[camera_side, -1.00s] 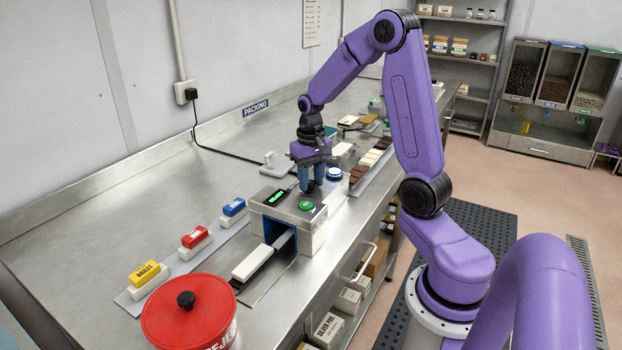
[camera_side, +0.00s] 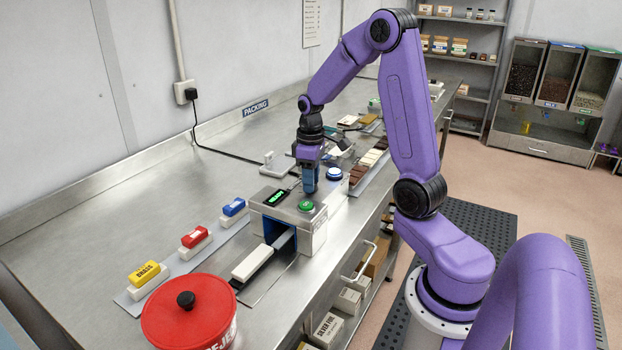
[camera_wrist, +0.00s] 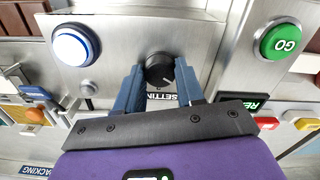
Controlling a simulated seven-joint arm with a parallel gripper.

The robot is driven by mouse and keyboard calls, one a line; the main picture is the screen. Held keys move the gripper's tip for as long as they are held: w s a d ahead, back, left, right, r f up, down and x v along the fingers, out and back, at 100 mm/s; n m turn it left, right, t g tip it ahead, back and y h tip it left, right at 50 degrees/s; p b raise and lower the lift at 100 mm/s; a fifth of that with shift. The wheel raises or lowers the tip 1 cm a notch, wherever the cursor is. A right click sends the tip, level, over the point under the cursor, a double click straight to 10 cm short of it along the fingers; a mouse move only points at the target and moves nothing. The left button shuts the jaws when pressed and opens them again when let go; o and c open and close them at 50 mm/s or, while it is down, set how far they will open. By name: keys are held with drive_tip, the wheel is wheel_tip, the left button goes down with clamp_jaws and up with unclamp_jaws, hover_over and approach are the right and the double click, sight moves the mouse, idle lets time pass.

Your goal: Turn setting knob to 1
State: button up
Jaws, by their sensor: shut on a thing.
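The setting knob (camera_wrist: 160,70) is black and round with a light pointer mark, on the metal top of the machine (camera_side: 309,234). The lettering beside it is partly hidden; "SETTIN" shows in the wrist view. My gripper (camera_wrist: 158,80) has its blue fingers on either side of the knob and is shut on it. In the side view my gripper (camera_side: 309,187) reaches down to the machine's top and hides the knob. The number the pointer is at cannot be read.
A green GO button (camera_wrist: 281,41) and a blue-white lit button (camera_wrist: 75,45) flank the knob on the machine. A dark display with green lettering (camera_side: 275,197) is close by. A red-lidded tub (camera_side: 190,310) and coloured blocks (camera_side: 195,237) stand at the front left.

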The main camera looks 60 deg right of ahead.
drive_tip(key=shift+r, duration=0.1)
idle(0.4)
drive_tip(key=o, duration=1)
drive_tip(key=shift+o, duration=0.2)
wheel_tip(320, 180, up, 17)
drive_tip(key=shift+r, duration=0.2)
